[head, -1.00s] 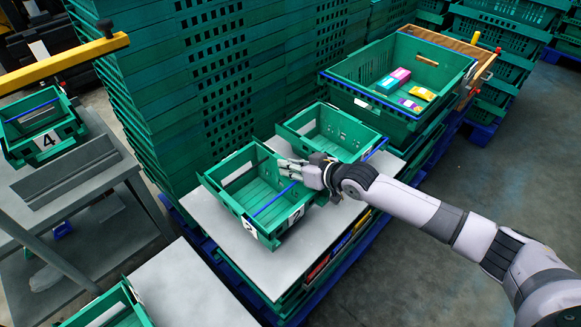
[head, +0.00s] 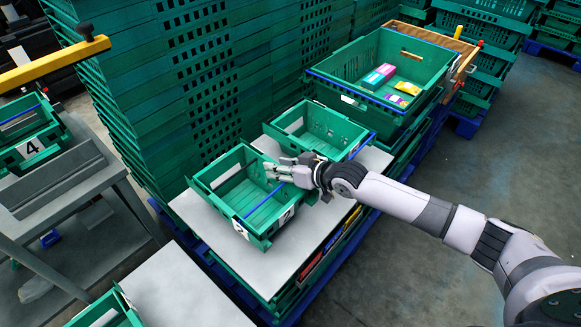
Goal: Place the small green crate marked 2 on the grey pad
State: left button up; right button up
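The small green crate marked 2 (head: 254,236) stands upright on a light grey board and looks empty. A blue strip runs across its near side. My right gripper (head: 271,173) reaches over the crate's right wall, with its fingers pointing left above the inside. The fingers are small here, and I cannot tell whether they grip the wall or how far they are apart. The grey board (head: 205,221) under the crate is a flat pad on a stack of green crates. Another grey flat surface (head: 183,292) lies at the bottom left. My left gripper is not in view.
A second small green crate (head: 351,123) stands right behind crate 2. A large green crate (head: 340,82) with several colored boxes is beyond it. Crate 4 (head: 45,148) sits on a cart (head: 120,165) at the left, below a yellow bar (head: 50,67). Tall crate stacks (head: 130,100) rise behind.

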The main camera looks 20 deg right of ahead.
jog(key=v, duration=1.1)
jog(key=shift+s+d+r, duration=0.1)
jog(key=shift+s, duration=0.15)
